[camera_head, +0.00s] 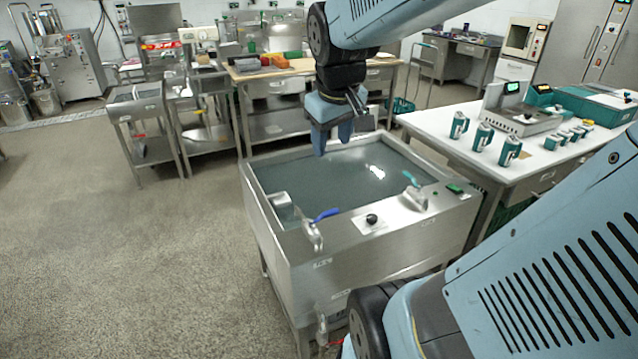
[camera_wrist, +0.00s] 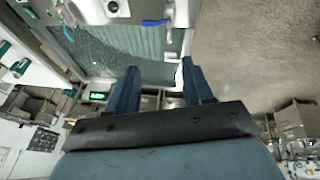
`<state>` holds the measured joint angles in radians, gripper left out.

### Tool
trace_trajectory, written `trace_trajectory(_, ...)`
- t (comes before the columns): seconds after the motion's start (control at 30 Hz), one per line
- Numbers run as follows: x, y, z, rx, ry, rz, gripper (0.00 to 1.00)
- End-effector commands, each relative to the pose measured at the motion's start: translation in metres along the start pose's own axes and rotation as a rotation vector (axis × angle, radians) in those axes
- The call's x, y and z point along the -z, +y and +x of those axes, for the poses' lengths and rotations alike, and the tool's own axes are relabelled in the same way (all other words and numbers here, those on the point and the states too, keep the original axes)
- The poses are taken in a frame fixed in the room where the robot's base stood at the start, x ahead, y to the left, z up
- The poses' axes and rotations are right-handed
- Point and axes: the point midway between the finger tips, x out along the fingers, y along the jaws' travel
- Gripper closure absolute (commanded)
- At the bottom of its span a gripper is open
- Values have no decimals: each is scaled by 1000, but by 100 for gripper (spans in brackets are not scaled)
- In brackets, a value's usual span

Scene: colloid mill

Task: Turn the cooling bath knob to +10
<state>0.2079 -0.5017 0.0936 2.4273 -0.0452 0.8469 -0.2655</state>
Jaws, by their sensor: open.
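The cooling bath (camera_head: 375,255) is a steel tank of grey-blue liquid in the middle of the head view. Its black knob (camera_head: 371,219) sits on a light plate on the front rim; the mark it points to is too small to read. The knob also shows at the top edge of the wrist view (camera_wrist: 113,7). My gripper (camera_head: 332,146) hangs above the far part of the bath, fingers down, well behind the knob and apart from it. In the wrist view its two blue fingers (camera_wrist: 158,78) are spread with nothing between them.
A tap with a blue lever (camera_head: 325,214) stands left of the knob. A steel fitting with a teal handle (camera_head: 413,194) stands right of it. A white-topped bench (camera_head: 470,150) with several teal containers is at the right. Open floor lies left.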

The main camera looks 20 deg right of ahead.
Motion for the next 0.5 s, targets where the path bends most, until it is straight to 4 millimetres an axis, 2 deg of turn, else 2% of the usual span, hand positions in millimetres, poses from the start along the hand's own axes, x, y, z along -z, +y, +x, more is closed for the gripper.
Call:
trace_trajectory(0.03,6,9,11,-6,-28,-22,44)
trace_trajectory(0.13,15,24,30,-12,-74,-81,35)
trace_trajectory(0.5,33,86,112,36,-213,-291,35)
